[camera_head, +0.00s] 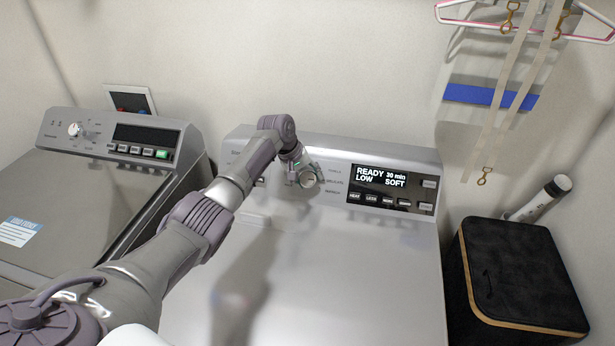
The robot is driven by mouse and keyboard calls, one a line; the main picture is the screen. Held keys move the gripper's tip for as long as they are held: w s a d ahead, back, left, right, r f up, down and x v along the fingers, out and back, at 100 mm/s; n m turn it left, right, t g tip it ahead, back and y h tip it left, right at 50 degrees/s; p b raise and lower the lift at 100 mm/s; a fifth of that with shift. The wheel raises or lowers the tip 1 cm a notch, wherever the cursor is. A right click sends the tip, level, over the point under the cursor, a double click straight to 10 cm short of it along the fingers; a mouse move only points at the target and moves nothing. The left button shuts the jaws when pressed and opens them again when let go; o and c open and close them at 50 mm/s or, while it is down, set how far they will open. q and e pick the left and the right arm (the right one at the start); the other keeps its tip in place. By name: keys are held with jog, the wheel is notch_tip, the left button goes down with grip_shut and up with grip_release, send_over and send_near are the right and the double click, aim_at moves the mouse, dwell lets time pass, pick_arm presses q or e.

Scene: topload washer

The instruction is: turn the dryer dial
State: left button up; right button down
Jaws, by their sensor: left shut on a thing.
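The dryer (330,260) stands in the middle of the head view, with its control panel (334,188) along its back edge. My left arm reaches in from the lower left, and my left gripper (303,175) is at the panel, left of the display. It is shut on the dryer dial (309,179), a round silvery knob that is largely covered by the gripper. The fingers are small and hard to make out. The display (381,186) reads READY, 30 min, LOW, SOFT. My right gripper is not in view.
A washer (70,195) with its own dial (74,129) and dark display stands at the left. A black box (517,272) is right of the dryer, with a pale tube (540,200) behind it. Hangers and straps (510,90) hang at the upper right. The dryer top is clear.

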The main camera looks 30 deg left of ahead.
pick_arm(q)
jog(key=shift+s+f, duration=0.1)
jog(key=shift+f, duration=0.1)
dwell(0.3)
jog(key=o, duration=1.2)
jog(key=shift+c, duration=0.2)
jog(key=shift+r, duration=0.1)
jog(key=shift+r, duration=0.1)
jog(key=shift+a+r, duration=0.1)
jog(key=shift+r, duration=0.2)
jog(key=v, duration=1.1)
jog(key=shift+s, duration=0.1)
